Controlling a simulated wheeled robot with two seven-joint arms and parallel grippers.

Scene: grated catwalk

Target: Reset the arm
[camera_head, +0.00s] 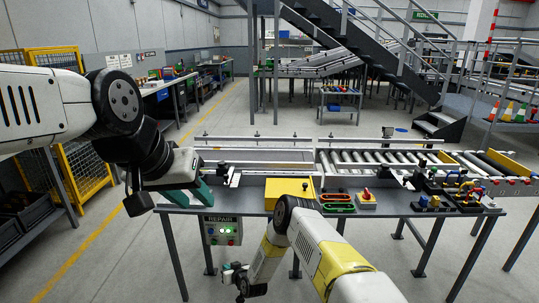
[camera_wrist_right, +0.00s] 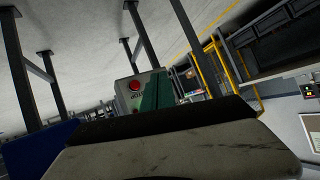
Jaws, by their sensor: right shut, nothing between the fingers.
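My left arm comes in from the left in the head view. Its gripper (camera_head: 192,194) points down over the left end of the workbench (camera_head: 390,209), with two teal fingers that look spread apart and nothing seen between them. My right arm, white and yellow, comes up from the bottom and bends down in front of the bench. Its gripper (camera_head: 238,280) hangs low, below the bench top, small and dark in this view. In the right wrist view the green fingers of my right gripper (camera_wrist_right: 158,92) are shut and hold nothing.
On the bench are a yellow box (camera_head: 288,188), a red button box (camera_head: 366,199), green-rimmed trays (camera_head: 337,203) and a fixture with colored parts (camera_head: 450,193). A roller conveyor (camera_head: 380,160) runs behind. A REPAIR control box (camera_head: 222,230) hangs at the front left. Yellow mesh fencing (camera_head: 85,165) stands left.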

